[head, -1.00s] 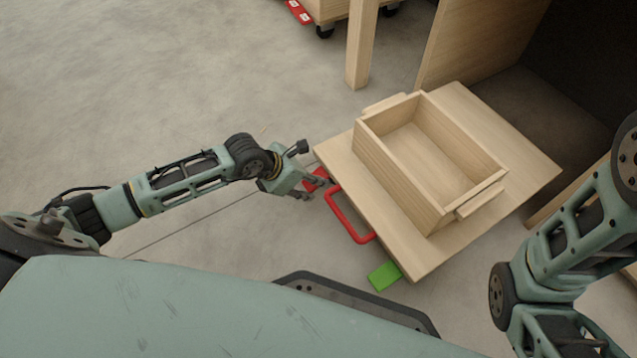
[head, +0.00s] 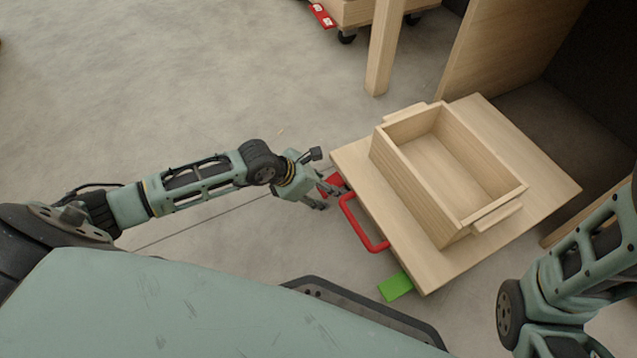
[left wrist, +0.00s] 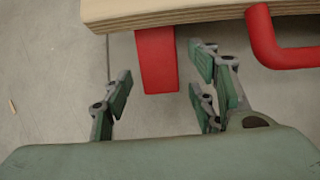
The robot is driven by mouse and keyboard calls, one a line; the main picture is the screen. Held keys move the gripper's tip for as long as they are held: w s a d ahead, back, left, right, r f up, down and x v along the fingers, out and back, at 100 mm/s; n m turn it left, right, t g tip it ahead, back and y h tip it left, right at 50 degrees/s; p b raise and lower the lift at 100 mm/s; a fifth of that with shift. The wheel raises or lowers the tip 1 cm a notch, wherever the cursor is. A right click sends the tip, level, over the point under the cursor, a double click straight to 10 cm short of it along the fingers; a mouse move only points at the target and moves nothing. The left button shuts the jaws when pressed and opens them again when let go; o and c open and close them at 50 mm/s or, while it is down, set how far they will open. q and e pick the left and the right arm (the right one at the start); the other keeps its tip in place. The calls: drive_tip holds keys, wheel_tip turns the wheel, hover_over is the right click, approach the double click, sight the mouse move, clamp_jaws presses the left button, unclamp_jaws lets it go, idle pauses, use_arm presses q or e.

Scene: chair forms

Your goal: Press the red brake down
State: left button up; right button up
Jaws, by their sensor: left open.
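The red brake (head: 334,182) is a small flat pedal at the left edge of a wooden cart (head: 350,160), partly hidden by my left gripper in the head view. In the left wrist view the brake (left wrist: 156,60) hangs below the cart's plywood edge (left wrist: 200,12), ahead of the open fingers and between their lines. My left gripper (head: 327,197) is open and empty, close to the brake; its fingers also show in the left wrist view (left wrist: 160,95). I cannot tell whether it touches the brake. My right arm shows at the right edge, but its gripper is out of view.
A red handle (head: 357,225) sticks out right beside the brake. A green pedal (head: 395,287) is at the cart's near corner. A wooden box (head: 400,178) stands on the cart. A wooden post (head: 383,50) and another cart (head: 355,10) are behind. Floor at left is clear.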

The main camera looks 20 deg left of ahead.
use_arm(q)
drive_tip(key=v, duration=1.2)
drive_tip(key=shift+f, duration=0.1)
